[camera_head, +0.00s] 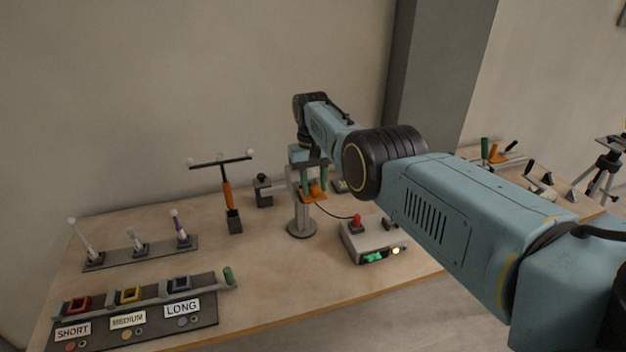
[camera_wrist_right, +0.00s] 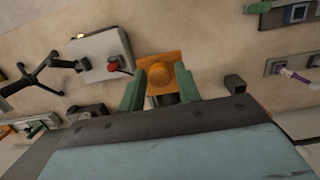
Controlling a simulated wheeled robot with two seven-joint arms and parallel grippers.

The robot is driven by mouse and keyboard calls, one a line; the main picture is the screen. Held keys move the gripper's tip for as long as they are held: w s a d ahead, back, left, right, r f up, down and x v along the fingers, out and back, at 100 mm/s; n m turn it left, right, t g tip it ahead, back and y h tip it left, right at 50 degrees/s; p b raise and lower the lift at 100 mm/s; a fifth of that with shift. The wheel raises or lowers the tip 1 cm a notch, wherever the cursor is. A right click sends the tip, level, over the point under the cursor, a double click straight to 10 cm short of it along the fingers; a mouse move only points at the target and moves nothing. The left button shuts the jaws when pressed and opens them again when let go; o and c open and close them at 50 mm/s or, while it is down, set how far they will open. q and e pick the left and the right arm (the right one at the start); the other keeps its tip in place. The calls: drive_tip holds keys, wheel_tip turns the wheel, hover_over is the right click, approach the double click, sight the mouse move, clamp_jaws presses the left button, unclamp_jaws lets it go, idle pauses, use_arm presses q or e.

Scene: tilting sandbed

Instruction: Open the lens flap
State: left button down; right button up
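An orange part (camera_head: 314,196), which looks like the lens flap, sits at the top of a small grey stand (camera_head: 301,229) on the table. In the right wrist view the orange part (camera_wrist_right: 161,74) shows a round raised middle and lies between my right gripper's green fingers (camera_wrist_right: 160,82). In the head view my right gripper (camera_head: 314,183) points down at the stand top, its fingers apart on either side of the orange part. Any contact is too small to tell. My wrist and forearm hide part of the stand top. My left gripper is not in view.
A grey box with a red button (camera_head: 357,222) stands right of the stand, with a cable. An orange-handled T-shaped tool (camera_head: 228,194) stands to the left. A labelled panel (camera_head: 205,318) and a rack of upright levers (camera_head: 140,252) are at the left. Bare table lies between.

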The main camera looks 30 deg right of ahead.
drive_tip(key=shift+o, duration=1.1)
drive_tip(key=shift+w, duration=0.1)
drive_tip(key=shift+r, duration=0.15)
drive_tip(key=shift+r, duration=0.15)
wheel_tip(320, 180, up, 13)
drive_tip(key=w+p, duration=0.1)
drive_tip(key=p, duration=0.6)
drive_tip(key=shift+w+d+p, duration=0.25)
drive_tip(key=shift+p, duration=0.05)
